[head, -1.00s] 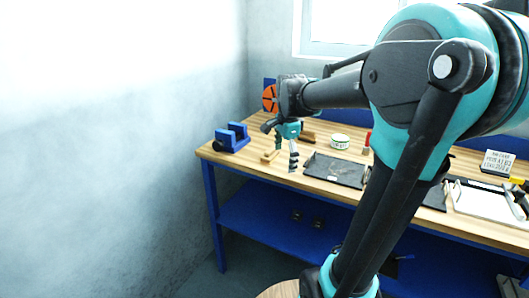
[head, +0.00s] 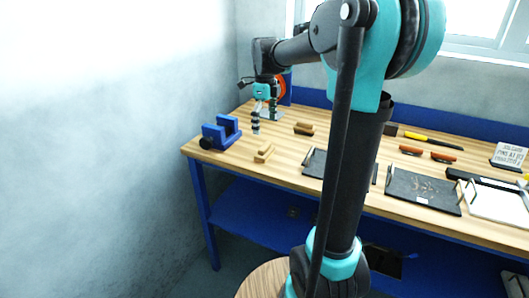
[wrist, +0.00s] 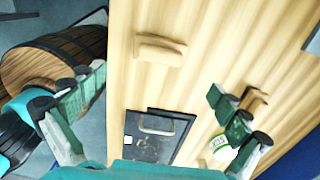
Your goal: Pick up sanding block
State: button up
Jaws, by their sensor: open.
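Two small wooden blocks lie on the bench. A pale one (head: 264,153) is near the front edge; it also shows at the top of the wrist view (wrist: 160,49), with a raised grip on a flat base. A browner one (head: 304,128) with a dark underside lies farther back, beside the right finger in the wrist view (wrist: 255,100). I cannot tell for sure which is the sanding block. My gripper (head: 264,122) is open and empty, pointing down above the bench, behind and left of the pale block. Its spread fingers show in the wrist view (wrist: 150,105).
A blue vise-like fixture (head: 221,132) stands at the bench's left corner. A dark tray (head: 314,162) lies right of the pale block. A white-green roll (wrist: 222,148) is near the right finger. A wooden barrel-like stool (head: 268,278) stands before the bench. Bare wood surrounds the pale block.

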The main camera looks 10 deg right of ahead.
aim_at(265, 145)
notch_tip(265, 145, down, 9)
jog(key=shift+f, duration=0.2)
dwell(0.4)
jog(key=shift+c, duration=0.2)
jog(key=c, duration=1.1)
jog(key=shift+c, duration=0.2)
notch_tip(265, 145, up, 20)
